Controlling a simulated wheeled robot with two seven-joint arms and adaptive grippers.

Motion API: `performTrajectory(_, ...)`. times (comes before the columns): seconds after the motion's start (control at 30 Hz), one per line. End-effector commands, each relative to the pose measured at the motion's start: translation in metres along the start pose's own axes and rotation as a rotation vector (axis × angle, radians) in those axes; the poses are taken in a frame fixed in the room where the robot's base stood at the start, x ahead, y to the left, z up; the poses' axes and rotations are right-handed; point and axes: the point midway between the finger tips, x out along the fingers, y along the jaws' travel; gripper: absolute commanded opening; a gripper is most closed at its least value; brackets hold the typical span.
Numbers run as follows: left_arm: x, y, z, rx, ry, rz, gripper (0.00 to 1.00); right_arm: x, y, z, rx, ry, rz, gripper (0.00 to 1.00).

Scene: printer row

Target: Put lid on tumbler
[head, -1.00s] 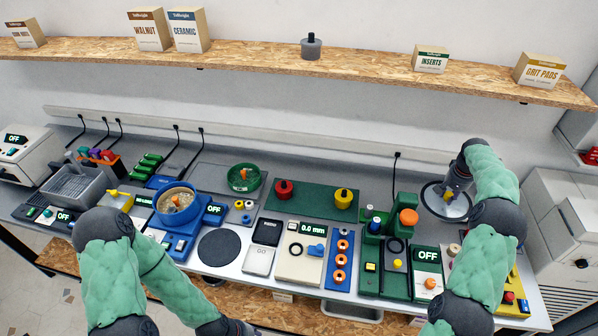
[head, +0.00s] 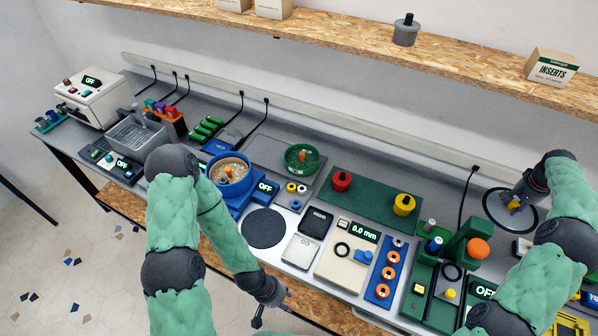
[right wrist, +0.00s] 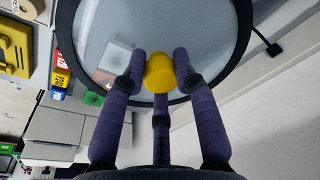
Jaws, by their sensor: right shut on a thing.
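The tumbler is a blue bowl (head: 211,177) on a blue base with an OFF display, at the left middle of the bench in the head view. It is open on top and holds tan grains and an orange piece. The lid (head: 489,213) is a clear disc with a black rim and a yellow knob. My right gripper (head: 516,204) is shut on that knob, at the right of the bench, far from the tumbler. The right wrist view shows the fingers around the yellow knob (right wrist: 160,72). My left gripper (head: 272,312) is low at the bench's front edge, fingers spread, empty.
A green bowl (head: 318,165) stands right of the tumbler. A green mat (head: 372,200) with a red and a yellow knobbed piece, a gauge (head: 340,270) and a green press (head: 470,235) lie between tumbler and lid. A shelf (head: 350,40) runs above the bench.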

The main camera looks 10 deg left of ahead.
Motion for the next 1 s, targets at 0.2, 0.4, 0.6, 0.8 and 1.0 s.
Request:
performTrajectory(0.2, 0.025, -0.009, -0.002, 0.0, 0.002, 0.0, 0.4, 0.028, -0.001, 0.005, -0.001, -0.003, 0.0, 0.0)
performTrajectory(0.4, 0.054, -0.019, -0.003, 0.0, 0.001, 0.0, 0.4, 0.058, 0.0, 0.009, -0.001, -0.002, 0.0, 0.0)
performTrajectory(0.6, 0.073, -0.026, -0.003, 0.0, 0.001, 0.0, 0.4, 0.077, 0.0, 0.012, -0.001, -0.002, 0.0, 0.0)
performTrajectory(0.8, 0.075, -0.027, -0.004, 0.0, 0.001, 0.0, 0.4, 0.079, 0.0, 0.012, -0.001, -0.001, 0.0, 0.0)
performTrajectory(1.0, 0.075, -0.026, -0.004, 0.0, 0.002, 0.0, 0.4, 0.084, 0.0, 0.013, -0.001, -0.003, 0.0, 0.0)
